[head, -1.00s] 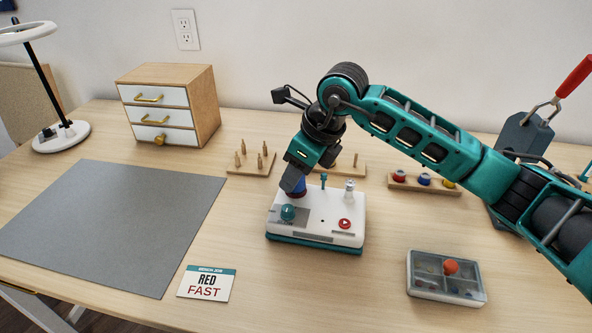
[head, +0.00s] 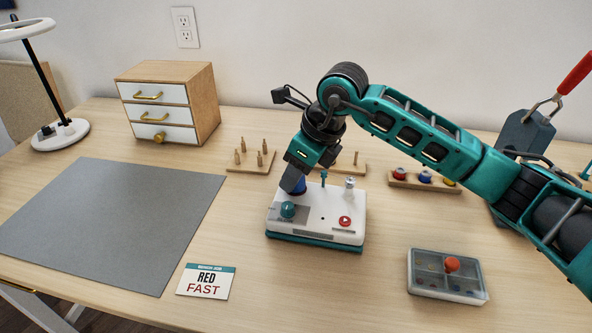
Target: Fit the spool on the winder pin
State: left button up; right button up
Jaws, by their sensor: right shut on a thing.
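The winder (head: 300,233) is a white box on a teal base, with a teal knob (head: 288,210), a red button (head: 345,221), a short teal post (head: 323,179) and a pale upright piece (head: 349,187) on its top. My right gripper (head: 292,187) points down at the winder's back left corner. It is shut on a blue spool (head: 300,187), mostly hidden by the fingers. The spool is at or just above the winder top; I cannot tell whether it is around a pin, since that spot is hidden. My left gripper is not in view.
A rack (head: 410,184) holds red, blue and yellow spools. Peg boards (head: 240,168) stand behind the winder, beside a drawer cabinet (head: 205,110). A card (head: 206,282) reading "RED FAST", a grey mat (head: 110,220) and a compartment box (head: 425,289) lie around it.

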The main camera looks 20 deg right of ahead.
jog(key=o, duration=1.1)
jog(key=shift+r, duration=0.1)
jog(key=p+v, duration=0.2)
jog(key=v, duration=1)
jog(key=shift+s+d+r, duration=0.15)
jog(key=shift+s+r, duration=0.05)
jog(key=shift+r, duration=0.15)
